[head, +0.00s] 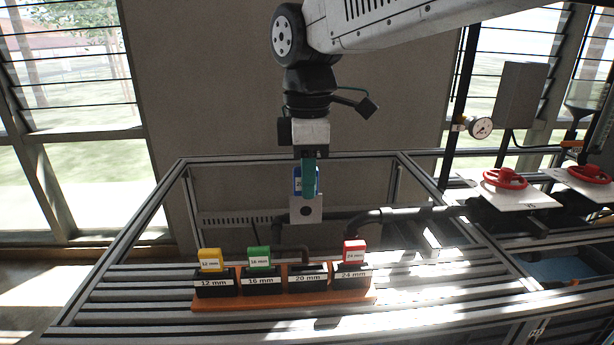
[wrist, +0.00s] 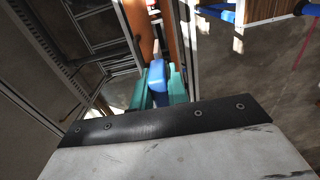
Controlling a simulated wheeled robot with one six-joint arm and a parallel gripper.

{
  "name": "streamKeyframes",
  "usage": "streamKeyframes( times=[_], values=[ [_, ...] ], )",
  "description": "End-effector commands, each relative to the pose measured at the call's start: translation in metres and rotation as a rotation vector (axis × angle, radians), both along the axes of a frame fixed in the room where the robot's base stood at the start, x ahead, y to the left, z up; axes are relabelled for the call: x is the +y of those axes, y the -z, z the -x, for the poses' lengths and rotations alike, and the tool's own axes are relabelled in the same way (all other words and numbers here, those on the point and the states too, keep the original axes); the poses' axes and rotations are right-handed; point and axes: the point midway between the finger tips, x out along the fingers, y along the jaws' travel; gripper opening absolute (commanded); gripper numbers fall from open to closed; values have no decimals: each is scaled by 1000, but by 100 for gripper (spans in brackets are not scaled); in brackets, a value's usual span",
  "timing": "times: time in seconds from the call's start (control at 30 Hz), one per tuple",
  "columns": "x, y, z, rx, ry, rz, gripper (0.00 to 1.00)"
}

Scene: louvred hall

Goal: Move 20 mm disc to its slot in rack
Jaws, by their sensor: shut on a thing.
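My gripper (head: 309,182), with teal fingers, is shut on the blue handle of the 20 mm disc (head: 306,209). The disc is a grey plate with a small dark hole, hanging upright below the fingers. The orange rack (head: 284,301) stands lower down on the slatted bench. Its 20 mm slot (head: 308,275) is empty; the held disc is above and apart from it. In the wrist view the blue handle (wrist: 157,76) sits between the teal fingers (wrist: 158,95); the plate is hidden there.
Yellow 12 mm (head: 210,260), green 16 mm (head: 259,258) and red 24 mm (head: 354,252) discs stand in their labelled slots. A dark pipe (head: 380,215) runs behind the rack. Red valve wheels (head: 505,179) and a gauge (head: 480,128) are at the right. The bench front is clear.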

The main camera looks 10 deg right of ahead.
Motion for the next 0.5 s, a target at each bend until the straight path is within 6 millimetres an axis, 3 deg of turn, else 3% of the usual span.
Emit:
streamKeyframes(
  times=[0.17, 0.5],
  values=[
    [1, 11, 1, 2, -13, 1, 0],
    [0, 56, 1, 3, -10, 1, 0]
  ],
)
